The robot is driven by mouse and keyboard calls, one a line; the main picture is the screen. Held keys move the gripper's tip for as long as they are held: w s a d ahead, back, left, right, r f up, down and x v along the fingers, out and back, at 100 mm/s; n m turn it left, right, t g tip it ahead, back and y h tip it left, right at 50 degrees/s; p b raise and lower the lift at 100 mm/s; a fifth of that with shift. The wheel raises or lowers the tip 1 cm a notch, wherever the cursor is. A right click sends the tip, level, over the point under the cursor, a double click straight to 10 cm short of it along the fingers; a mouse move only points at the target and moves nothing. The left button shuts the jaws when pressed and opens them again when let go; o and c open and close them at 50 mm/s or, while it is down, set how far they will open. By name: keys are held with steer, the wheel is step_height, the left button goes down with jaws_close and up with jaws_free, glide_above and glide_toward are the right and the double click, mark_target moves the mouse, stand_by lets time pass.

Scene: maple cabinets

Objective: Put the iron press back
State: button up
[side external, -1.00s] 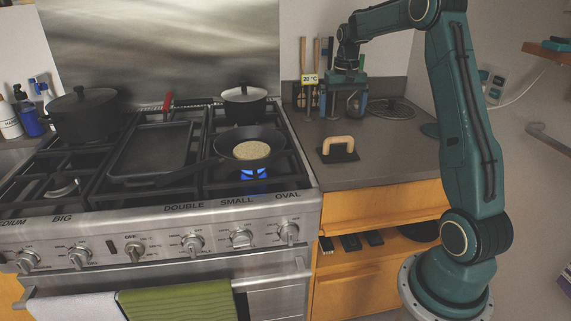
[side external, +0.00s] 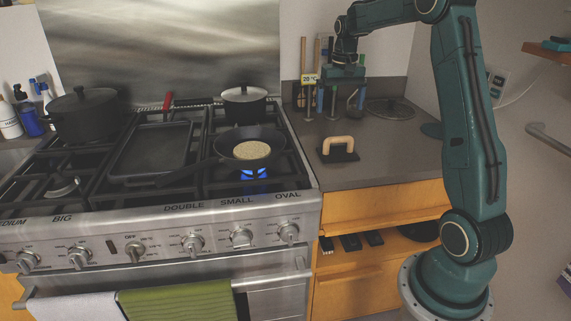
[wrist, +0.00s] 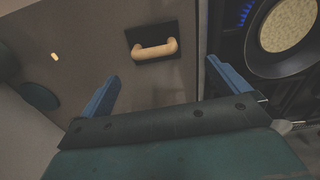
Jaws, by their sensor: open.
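The iron press (side external: 338,149) is a dark flat plate with a light wooden handle. It lies on the grey counter (side external: 375,170) just right of the stove, handle up. In the wrist view the iron press (wrist: 153,46) sits ahead of the fingers, between them in the picture but apart from them. My gripper (side external: 341,100) is above the back of the counter, behind and higher than the press. In the wrist view my gripper (wrist: 161,82) has its two blue fingers spread wide, with nothing between them.
A frying pan (side external: 272,137) with a pale round food sits over a lit blue flame. A griddle (side external: 150,150) and two lidded pots stand on the stove. Utensils and a glass lid (side external: 390,109) are at the counter's back. The counter's front right is clear.

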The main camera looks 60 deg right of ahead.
steer(key=s+a+r+n+t, duration=0.15)
steer(key=s+a+r, duration=0.25)
steer(key=a, duration=0.6)
steer(key=s+a+r+n+t, duration=0.1)
steer(key=s+a+r+n, duration=0.25)
steer(key=a, duration=0.65)
steer(key=s+a+f+n+t, duration=0.2)
steer(key=s+a+n+t, duration=0.1)
steer(key=s+a, duration=0.7)
steer(key=s, duration=0.3)
steer(key=shift+s+a+f+n, duration=0.15)
steer(key=shift+s+f+n, duration=0.1)
steer(key=shift+f+n, duration=0.1)
